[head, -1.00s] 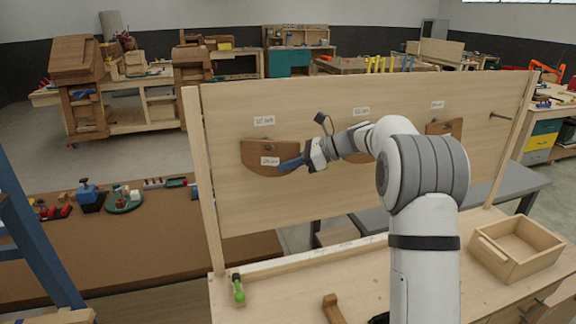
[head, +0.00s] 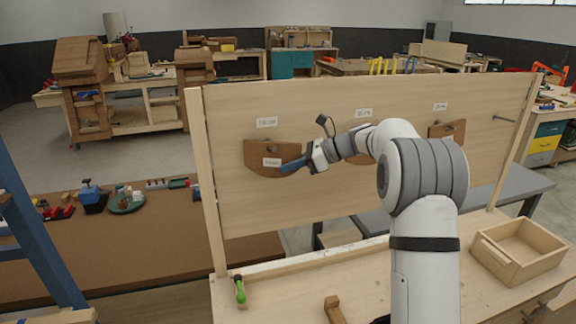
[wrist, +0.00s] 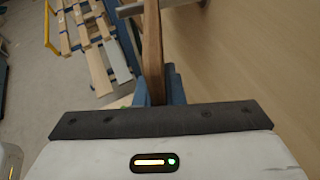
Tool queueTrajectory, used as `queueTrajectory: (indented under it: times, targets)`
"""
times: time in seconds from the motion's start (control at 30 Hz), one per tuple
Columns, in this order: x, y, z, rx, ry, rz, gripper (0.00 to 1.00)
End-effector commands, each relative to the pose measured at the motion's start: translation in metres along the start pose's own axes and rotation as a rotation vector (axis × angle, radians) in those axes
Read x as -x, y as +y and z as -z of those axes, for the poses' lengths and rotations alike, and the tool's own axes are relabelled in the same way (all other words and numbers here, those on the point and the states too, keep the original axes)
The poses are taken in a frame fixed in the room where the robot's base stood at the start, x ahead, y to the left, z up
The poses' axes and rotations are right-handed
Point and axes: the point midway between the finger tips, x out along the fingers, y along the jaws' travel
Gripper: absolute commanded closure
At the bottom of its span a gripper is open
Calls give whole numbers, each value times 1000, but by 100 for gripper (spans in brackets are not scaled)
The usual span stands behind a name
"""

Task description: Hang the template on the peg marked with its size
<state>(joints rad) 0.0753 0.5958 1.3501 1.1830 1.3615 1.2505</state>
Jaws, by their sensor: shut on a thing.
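A brown rounded wooden template (head: 256,160) with a white label on its face is at the left of the upright board, under a board label (head: 267,122). My gripper (head: 291,164) is shut on the template's right part, with blue fingers. In the wrist view the template (wrist: 152,45) shows edge-on between the fingers (wrist: 155,92), close to the board. A grey metal rod (wrist: 130,10) shows on both sides of the template's far end; whether it passes through the hole I cannot tell. The label writing is too blurred to read surely.
Another template (head: 447,131) hangs at the right under its label (head: 440,106). A middle one (head: 360,158) is mostly hidden by my arm, under a label (head: 363,112). A bare peg (head: 503,118) sticks out at far right. A wooden tray (head: 517,250) stands on the bench.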

Motion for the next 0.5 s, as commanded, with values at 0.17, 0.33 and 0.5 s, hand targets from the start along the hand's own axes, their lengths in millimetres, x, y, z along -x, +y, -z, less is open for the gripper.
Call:
queueTrajectory:
  times: [0.17,0.33,0.5]
  targets:
    - [0,0,0,0,0,0,100]
    - [0,0,0,-1,0,0,81]
    - [0,0,0,-1,0,1,67]
